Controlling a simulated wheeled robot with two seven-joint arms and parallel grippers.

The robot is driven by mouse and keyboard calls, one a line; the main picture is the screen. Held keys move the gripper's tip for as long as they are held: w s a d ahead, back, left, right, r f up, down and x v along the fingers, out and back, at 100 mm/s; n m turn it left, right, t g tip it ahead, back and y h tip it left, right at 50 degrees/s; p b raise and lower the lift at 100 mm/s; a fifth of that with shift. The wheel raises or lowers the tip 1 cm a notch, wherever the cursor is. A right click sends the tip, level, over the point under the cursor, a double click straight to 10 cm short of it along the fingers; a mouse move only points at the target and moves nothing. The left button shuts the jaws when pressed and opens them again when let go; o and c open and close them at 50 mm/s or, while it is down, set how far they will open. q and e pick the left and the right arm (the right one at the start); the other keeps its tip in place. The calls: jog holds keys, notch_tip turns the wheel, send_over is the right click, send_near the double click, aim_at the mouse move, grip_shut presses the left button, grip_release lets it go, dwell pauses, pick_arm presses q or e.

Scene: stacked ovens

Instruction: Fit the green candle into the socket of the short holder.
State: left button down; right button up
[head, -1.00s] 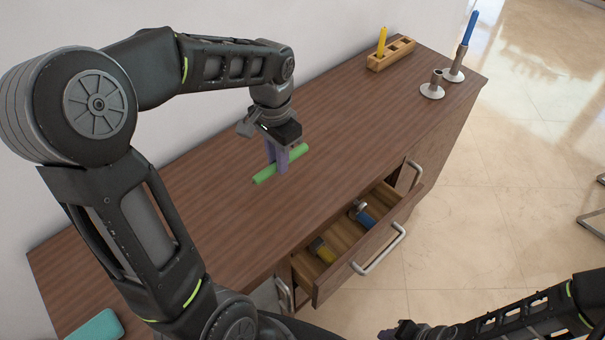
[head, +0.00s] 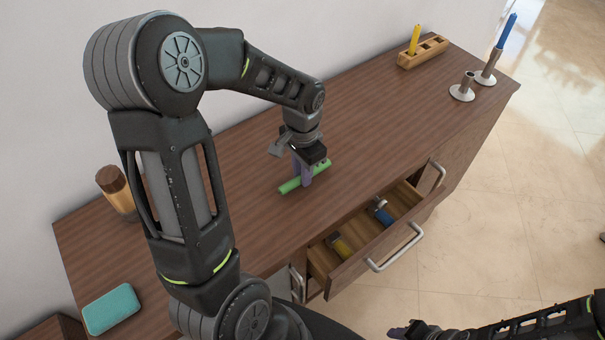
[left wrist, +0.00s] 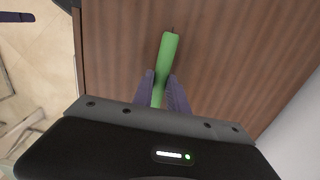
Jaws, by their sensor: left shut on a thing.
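The green candle (head: 318,173) is held level in my left gripper (head: 303,178), which is shut around its middle just above or at the cabinet top; I cannot tell if it touches. In the left wrist view the candle (left wrist: 169,50) sticks out past the purple fingers (left wrist: 161,84), its wick end away from the wrist. The short holder (head: 463,88), a metal stand with a round base and an empty socket, stands at the far right of the top. My right gripper (head: 402,331) is at the bottom edge, away from the cabinet; its jaws are unclear.
A tall holder (head: 488,68) with a blue candle (head: 507,31) stands beside the short holder. A wooden block (head: 424,53) holds a yellow candle (head: 415,40). An open drawer (head: 375,235) juts out in front. A teal box (head: 112,309) and brown-capped jar (head: 116,190) stand left. The middle top is clear.

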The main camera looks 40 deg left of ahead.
pick_arm(q)
jog(key=shift+f, duration=0.6)
jog(key=shift+f, duration=0.25)
jog(key=c, duration=1.3)
grip_release()
notch_tip(320, 180, up, 8)
jog(key=shift+s+f+b, duration=0.1)
jog(key=shift+s+b, duration=0.05)
jog(key=shift+b, duration=0.45)
